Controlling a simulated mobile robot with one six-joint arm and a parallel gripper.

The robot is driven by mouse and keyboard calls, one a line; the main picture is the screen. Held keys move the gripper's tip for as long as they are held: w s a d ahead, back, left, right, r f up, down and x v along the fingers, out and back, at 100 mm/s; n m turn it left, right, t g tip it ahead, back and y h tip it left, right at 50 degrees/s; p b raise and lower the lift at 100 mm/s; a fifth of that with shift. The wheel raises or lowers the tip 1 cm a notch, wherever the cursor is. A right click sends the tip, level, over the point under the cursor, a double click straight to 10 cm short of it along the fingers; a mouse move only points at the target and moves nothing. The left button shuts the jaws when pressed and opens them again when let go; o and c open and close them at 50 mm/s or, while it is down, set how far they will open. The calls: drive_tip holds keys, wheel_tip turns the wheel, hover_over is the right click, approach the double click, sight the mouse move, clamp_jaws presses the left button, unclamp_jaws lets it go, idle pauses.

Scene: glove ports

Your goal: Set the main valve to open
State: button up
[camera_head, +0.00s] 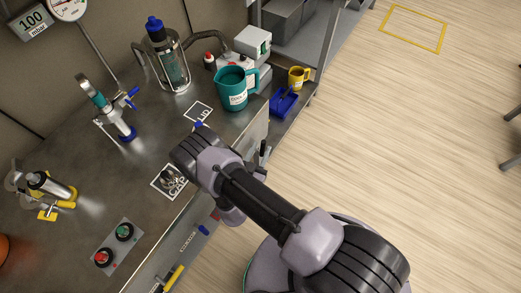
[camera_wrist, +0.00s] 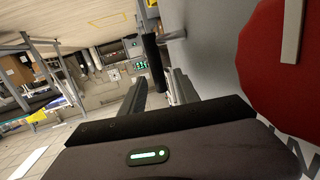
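The main valve cannot be told for sure. In the wrist view a large red round part (camera_wrist: 262,62) with a pale bar across it stands on the grey panel at the right, close to the camera. Dark lettering beside it is cut off and only partly legible. My gripper (camera_wrist: 160,82) shows there with its two fingers apart, left of the red part and not touching it. A black bar (camera_wrist: 154,58) shows near the gap between the fingers; contact cannot be told. In the head view my arm hides the gripper and part of the bench front.
On the bench stand a blue-handled fitting (camera_head: 118,112), a yellow-handled fitting (camera_head: 50,190), a red and green button box (camera_head: 114,245), a glass vessel (camera_head: 172,68) and a teal jug (camera_head: 233,90). A yellow handle (camera_head: 173,278) juts from the bench front. Open floor (camera_head: 410,140) lies at right.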

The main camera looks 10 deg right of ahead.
drive_tip(key=p+v, duration=0.4)
drive_tip(key=v, duration=1.3)
drive_tip(key=shift+s, duration=0.15)
